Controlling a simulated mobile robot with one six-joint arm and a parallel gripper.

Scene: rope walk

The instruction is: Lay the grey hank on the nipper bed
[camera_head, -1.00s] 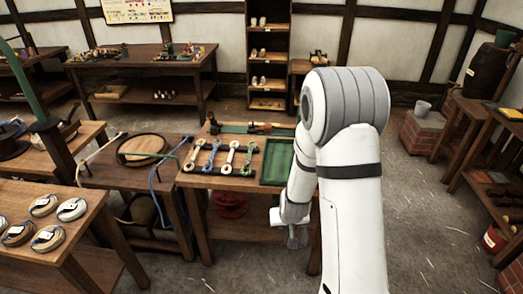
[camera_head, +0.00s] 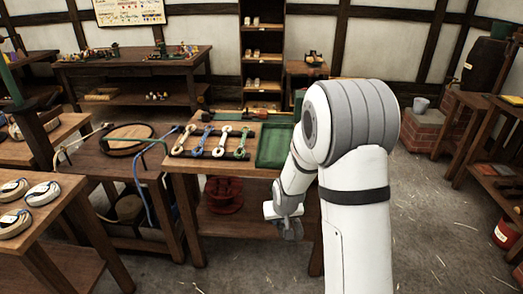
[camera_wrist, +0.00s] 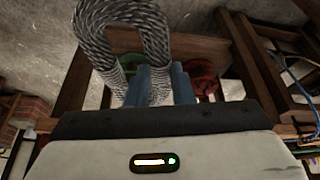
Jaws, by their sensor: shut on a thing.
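The grey hank (camera_wrist: 150,35), a dark and light flecked rope bent in a loop, shows large in the wrist view. My gripper (camera_wrist: 160,88) is shut on it, with the loop standing out beyond the fingers. In the head view my gripper (camera_head: 288,222) hangs low at the front right of the middle bench (camera_head: 184,190), below its top; the hank is not clear there. That bench carries several pale, blue and green hanks (camera_head: 225,140) on dark rails and a green tray (camera_head: 274,145). I cannot tell which surface is the nipper bed.
A red reel (camera_head: 224,195) sits under the middle bench. A table with coiled ropes (camera_head: 42,193) stands at the near left, and a bench with a round wooden disc (camera_head: 127,138) is beyond it. Open floor (camera_head: 430,225) lies to the right, before a brick block (camera_head: 418,132).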

